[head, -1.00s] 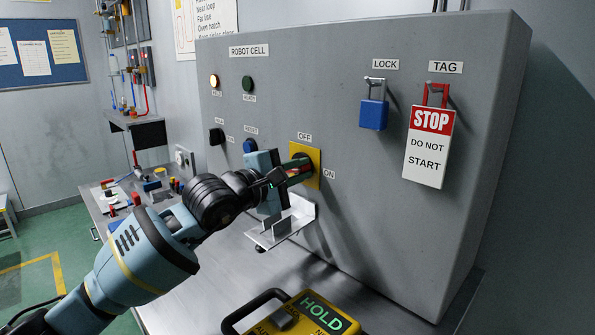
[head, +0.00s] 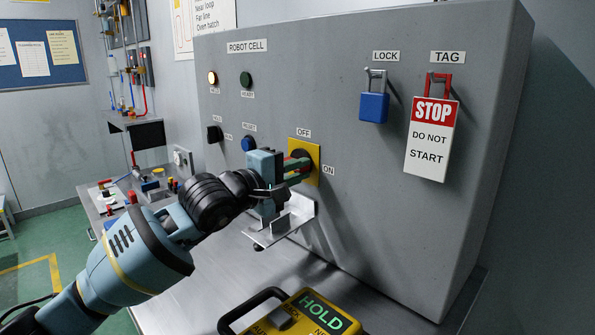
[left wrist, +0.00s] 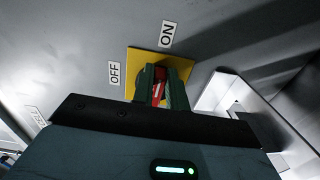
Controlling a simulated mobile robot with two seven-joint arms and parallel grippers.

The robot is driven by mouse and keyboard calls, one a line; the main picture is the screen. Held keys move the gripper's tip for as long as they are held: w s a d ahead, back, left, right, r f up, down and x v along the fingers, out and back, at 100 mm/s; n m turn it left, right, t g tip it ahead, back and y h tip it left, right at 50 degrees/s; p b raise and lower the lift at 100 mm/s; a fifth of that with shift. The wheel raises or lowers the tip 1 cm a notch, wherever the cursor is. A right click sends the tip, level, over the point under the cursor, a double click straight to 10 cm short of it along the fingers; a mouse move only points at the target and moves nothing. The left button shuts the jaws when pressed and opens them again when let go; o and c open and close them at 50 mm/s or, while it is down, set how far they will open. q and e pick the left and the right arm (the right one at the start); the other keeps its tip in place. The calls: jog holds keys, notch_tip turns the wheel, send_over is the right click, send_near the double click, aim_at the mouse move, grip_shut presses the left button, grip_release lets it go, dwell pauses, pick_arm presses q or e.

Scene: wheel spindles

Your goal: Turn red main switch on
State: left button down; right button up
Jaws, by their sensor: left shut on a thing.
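The main switch has a yellow plate (head: 307,148) on the grey cabinet front, with OFF above it and ON to its right. Its red handle (left wrist: 158,92) shows between my fingers in the left wrist view. My left gripper (head: 298,170) is shut on this handle. The fingers also show in the left wrist view (left wrist: 160,88), one on each side of the red. There the handle lines up roughly with the ON label (left wrist: 167,34), while the OFF label (left wrist: 114,73) is off to the left. In the head view the fingers hide most of the handle. My right gripper is not in view.
A blue padlock (head: 374,107) and a STOP tag (head: 432,140) hang to the right on the cabinet. A metal bracket (head: 285,220) sits just below my gripper. A yellow HOLD box (head: 305,315) stands at the front. One lamp (head: 212,78) glows; the green lamp (head: 246,79) looks dark.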

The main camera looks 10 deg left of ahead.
pick_arm(q)
jog(key=c, duration=1.4)
grip_release()
jog(key=b+v, duration=0.1)
jog(key=v, duration=0.7)
jog(key=shift+w, duration=0.1)
